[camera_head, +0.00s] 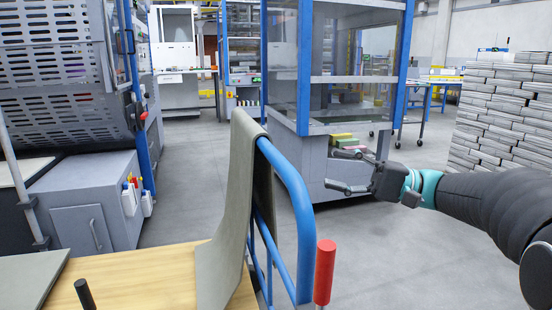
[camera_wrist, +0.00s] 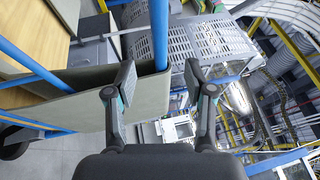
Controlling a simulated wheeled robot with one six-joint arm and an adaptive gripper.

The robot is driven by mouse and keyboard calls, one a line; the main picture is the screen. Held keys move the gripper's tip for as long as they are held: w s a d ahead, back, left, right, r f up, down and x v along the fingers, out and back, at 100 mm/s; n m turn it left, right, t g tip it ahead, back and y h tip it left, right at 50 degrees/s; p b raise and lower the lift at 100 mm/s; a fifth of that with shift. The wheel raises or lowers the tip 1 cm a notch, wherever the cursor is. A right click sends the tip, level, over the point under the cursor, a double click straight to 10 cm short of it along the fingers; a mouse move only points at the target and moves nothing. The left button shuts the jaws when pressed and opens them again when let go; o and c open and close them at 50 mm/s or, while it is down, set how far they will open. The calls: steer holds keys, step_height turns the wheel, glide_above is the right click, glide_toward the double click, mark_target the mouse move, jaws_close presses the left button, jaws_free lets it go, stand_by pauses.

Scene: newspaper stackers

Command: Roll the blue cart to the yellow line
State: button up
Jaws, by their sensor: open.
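The blue cart (camera_head: 291,184) stands close in front of me, with a blue tube handle and a wooden deck (camera_head: 130,280). A grey-green cloth (camera_head: 225,200) hangs over the handle and onto the deck. My gripper (camera_head: 338,170) is open and empty, to the right of the handle in the head view and apart from it. In the wrist view, my gripper (camera_wrist: 162,88) has its two fingers spread. The cart's cloth (camera_wrist: 75,98) and blue tubes (camera_wrist: 30,62) lie beyond the fingers and to the left. I see no yellow line on the floor in either view.
A glass-sided machine with blue posts (camera_head: 304,75) stands behind the gripper. A grey machine (camera_head: 90,200) is at the left, and stacked newspapers (camera_head: 505,115) are at the right. A red-topped post (camera_head: 324,272) rises near the handle. Grey floor (camera_head: 195,165) is clear between the machines.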

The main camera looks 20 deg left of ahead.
mark_target(274, 157)
steer(key=x, duration=1.3)
steer(key=shift+a+f, duration=0.1)
jaws_close()
